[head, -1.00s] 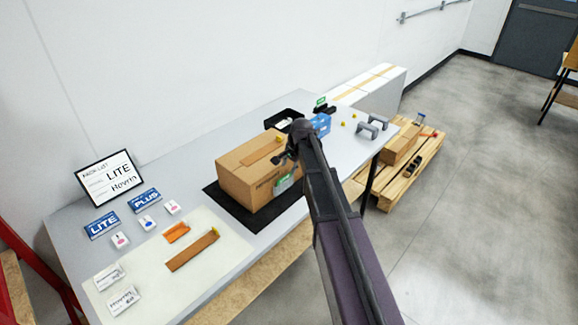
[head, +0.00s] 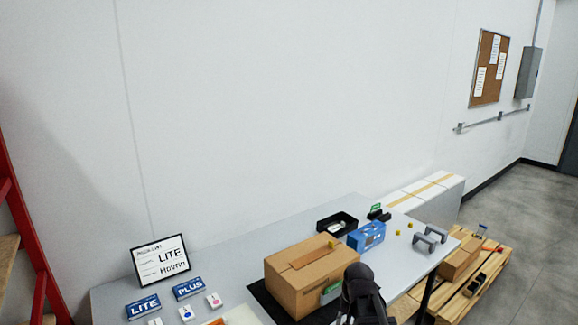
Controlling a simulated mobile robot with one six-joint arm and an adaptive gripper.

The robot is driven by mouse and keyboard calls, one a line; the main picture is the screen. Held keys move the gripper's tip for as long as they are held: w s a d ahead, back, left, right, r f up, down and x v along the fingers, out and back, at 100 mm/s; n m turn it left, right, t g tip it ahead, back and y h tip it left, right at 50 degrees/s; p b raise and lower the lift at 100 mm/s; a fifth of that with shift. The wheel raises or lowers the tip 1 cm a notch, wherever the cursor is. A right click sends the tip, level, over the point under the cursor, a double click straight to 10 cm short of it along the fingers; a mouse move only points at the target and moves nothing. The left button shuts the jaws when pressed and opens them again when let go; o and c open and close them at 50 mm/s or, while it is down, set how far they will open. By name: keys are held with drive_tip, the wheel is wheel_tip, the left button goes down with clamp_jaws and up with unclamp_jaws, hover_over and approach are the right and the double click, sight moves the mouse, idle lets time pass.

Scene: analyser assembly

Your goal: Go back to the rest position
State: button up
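My arm (head: 362,290) shows at the bottom of the head view, in front of the table's near edge and just right of the cardboard box. Only a dark upper part of it is in the picture. I cannot make out the fingertips, so whether my gripper is open or shut, or holds anything, does not show. The closed cardboard box (head: 290,290) sits on a black mat (head: 262,299) on the table, with a brown strip on its top and a green-and-white label low on its right side.
The grey table (head: 240,248) carries a pack list sign (head: 160,262), LITE (head: 143,306) and PLUS (head: 188,288) cards, a black tray (head: 322,223), a blue box (head: 366,236) and grey brackets (head: 430,238). A wooden pallet (head: 490,268) stands right. Floor beyond it is clear.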

drive_tip(key=s+n, duration=0.3)
drive_tip(key=s, duration=0.6)
drive_tip(key=shift+g+h, duration=0.3)
drive_tip(key=shift+g, duration=0.1)
